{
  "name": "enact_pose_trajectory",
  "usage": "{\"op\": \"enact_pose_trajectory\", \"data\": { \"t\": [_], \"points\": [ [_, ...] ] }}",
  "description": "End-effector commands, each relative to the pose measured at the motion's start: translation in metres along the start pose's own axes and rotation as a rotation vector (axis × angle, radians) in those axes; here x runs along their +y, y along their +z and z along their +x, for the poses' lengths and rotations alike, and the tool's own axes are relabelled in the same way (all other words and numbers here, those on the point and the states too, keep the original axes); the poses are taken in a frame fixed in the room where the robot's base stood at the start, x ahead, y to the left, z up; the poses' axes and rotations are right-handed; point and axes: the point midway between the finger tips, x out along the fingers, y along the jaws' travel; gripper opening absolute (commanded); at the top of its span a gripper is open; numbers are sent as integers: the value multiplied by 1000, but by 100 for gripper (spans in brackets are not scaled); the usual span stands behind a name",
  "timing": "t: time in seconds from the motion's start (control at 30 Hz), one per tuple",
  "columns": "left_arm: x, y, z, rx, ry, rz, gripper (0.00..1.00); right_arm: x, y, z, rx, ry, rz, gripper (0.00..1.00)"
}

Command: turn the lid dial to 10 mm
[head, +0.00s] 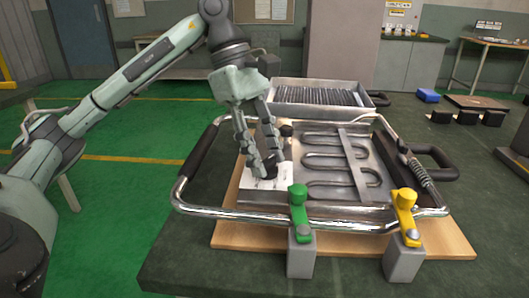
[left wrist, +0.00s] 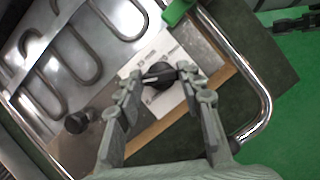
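The lid dial (head: 268,170) is a black knob on a white printed label (head: 270,186) at the left part of the metal plate. In the left wrist view, the dial (left wrist: 160,76) shows a pale pointer mark toward its left end; the label's scale is too small to read. My left gripper (head: 265,163) points down over the dial. Its fingers (left wrist: 160,80) are spread, one tip on each side of the dial and close to it; firm contact cannot be made out. The fingers partly hide the dial in the head view. My right gripper is not in view.
A second black knob (left wrist: 77,122) stands on the plate near the dial. A chrome tube frame (head: 330,222), a green clamp (head: 298,200) and a yellow clamp (head: 404,205) border the front. A looped heating element (head: 335,165) lies right, and a metal tray (head: 320,108) behind.

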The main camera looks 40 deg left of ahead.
Motion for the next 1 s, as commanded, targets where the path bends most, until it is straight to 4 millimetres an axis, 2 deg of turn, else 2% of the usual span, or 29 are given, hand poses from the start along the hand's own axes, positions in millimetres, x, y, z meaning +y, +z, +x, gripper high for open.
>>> {"op": "enact_pose_trajectory", "data": {
  "t": [0.03, 0.13, 0.5, 0.67, 0.87, 1.0],
  "points": [
    [0, 0, 0, 0, 1, 0, 46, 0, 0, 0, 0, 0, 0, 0],
    [0, 0, 0, 0, 1, 0, 57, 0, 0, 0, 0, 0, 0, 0],
    [0, 0, -6, 0, 1, -1, 57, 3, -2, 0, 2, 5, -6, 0],
    [1, 1, -31, -2, 6, 0, 57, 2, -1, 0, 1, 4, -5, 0],
    [1, 1, -79, -1, 9, 0, 57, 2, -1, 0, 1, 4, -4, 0],
    [0, 0, -96, 1, 6, -1, 57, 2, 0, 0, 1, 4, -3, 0]
  ]
}}
